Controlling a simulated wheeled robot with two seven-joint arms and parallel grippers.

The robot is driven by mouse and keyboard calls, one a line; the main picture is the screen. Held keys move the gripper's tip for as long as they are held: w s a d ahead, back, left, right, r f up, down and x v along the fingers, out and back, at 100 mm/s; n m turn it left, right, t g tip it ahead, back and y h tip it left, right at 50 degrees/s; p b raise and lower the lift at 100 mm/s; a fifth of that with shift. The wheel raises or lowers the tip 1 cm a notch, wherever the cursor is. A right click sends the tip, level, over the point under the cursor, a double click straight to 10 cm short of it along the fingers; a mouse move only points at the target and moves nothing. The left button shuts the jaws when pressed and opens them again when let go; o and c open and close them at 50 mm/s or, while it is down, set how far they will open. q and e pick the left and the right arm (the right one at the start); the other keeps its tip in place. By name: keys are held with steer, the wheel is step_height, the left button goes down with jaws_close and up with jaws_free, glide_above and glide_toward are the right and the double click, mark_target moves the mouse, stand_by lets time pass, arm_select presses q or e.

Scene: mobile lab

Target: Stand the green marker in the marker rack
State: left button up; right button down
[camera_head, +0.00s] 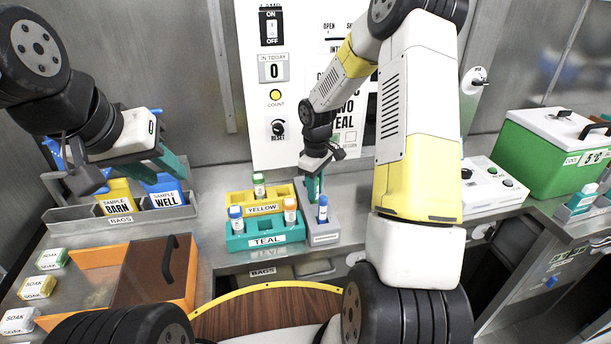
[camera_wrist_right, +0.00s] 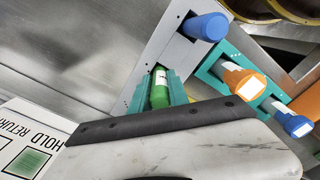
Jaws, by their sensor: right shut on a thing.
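The grey marker rack (camera_head: 318,240) stands on the counter, right of the teal rack; it also shows in the wrist view (camera_wrist_right: 171,46). A blue marker (camera_head: 322,208) stands in it, also in the wrist view (camera_wrist_right: 205,27). My right gripper (camera_head: 314,190) is over the rack's far part, behind the blue marker. In the wrist view its teal fingers are shut on the green marker (camera_wrist_right: 160,88). Whether the marker's lower end is in a hole is hidden. My left gripper (camera_head: 170,160) is at the left above the sample bags; its opening is unclear.
A yellow rack (camera_head: 240,200) and a teal rack (camera_head: 238,242) hold capped vials left of the marker rack. A grey bag tray (camera_head: 75,216) and an orange bin (camera_head: 190,285) are at the left. A green cooler (camera_head: 530,155) is at the right. A panel stands behind.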

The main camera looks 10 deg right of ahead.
steer(key=shift+f, duration=0.1)
steer(key=c, duration=1.3)
jaws_free()
steer(key=shift+o, duration=0.2)
step_height(320, 180, up, 12)
steer(key=shift+r, duration=0.25)
steer(key=s+r+m+t, duration=0.2)
steer(key=s+r, duration=0.3)
steer(key=s, duration=0.3)
steer(key=s+a+r+m+t+y, duration=0.1)
steer(key=s+r+m, duration=0.3)
steer(key=s, duration=0.4)
steer(key=s+a+r+m+t+y, duration=0.1)
steer(key=s+r+m+t, duration=0.1)
steer(key=s+r, duration=0.4)
steer(key=shift+s+a+m+t, duration=0.15)
steer(key=shift+s+m+t, duration=0.35)
steer(key=shift+s, duration=0.6)
